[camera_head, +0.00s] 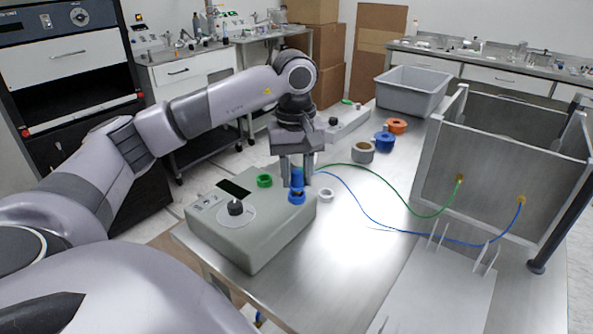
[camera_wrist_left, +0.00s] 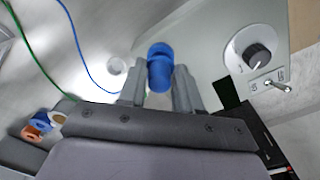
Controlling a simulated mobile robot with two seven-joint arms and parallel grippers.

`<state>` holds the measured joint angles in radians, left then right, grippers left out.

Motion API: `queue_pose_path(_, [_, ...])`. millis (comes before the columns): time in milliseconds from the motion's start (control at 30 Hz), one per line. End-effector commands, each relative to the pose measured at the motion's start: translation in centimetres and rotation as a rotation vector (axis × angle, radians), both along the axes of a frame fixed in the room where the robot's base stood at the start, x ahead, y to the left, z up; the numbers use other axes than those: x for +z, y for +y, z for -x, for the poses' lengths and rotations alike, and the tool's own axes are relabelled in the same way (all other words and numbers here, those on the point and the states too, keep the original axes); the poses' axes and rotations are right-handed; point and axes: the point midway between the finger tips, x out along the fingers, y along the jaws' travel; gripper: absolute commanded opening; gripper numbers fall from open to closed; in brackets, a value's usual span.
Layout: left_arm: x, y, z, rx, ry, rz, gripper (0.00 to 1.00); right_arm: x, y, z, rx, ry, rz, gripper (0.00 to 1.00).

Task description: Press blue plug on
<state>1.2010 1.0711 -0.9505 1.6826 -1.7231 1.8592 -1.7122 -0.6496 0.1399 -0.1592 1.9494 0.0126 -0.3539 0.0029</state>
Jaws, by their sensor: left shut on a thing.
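My left gripper (camera_head: 297,170) reaches down over the right front part of a grey pump box (camera_head: 250,250). It is shut on the blue plug (camera_head: 296,178), which stands about upright directly above the blue ring-shaped port (camera_head: 297,197). In the left wrist view the blue plug (camera_wrist_left: 159,76) sits between the two fingers (camera_wrist_left: 158,90). I cannot tell how far the plug sits in the port. The blue hose (camera_head: 372,219) runs from near the gripper to a fitting on the metal chamber (camera_head: 486,200). My right gripper is not in view.
A green port (camera_head: 264,181) and a black knob (camera_head: 235,207) are beside the gripper on the box. A green hose (camera_head: 405,205) crosses the metal table. A white ring (camera_head: 326,195), a grey ring (camera_head: 362,152), blue and orange rings and a grey bin (camera_head: 412,88) stand to the right.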

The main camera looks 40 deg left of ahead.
Motion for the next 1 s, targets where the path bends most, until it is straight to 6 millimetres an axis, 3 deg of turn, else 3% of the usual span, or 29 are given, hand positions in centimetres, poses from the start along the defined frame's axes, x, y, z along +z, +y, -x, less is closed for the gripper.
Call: queue_pose_path(1000, [-1.0, 0.0, 0.0, 0.0, 0.0, 0.0, 0.03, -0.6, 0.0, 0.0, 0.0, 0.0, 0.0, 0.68])
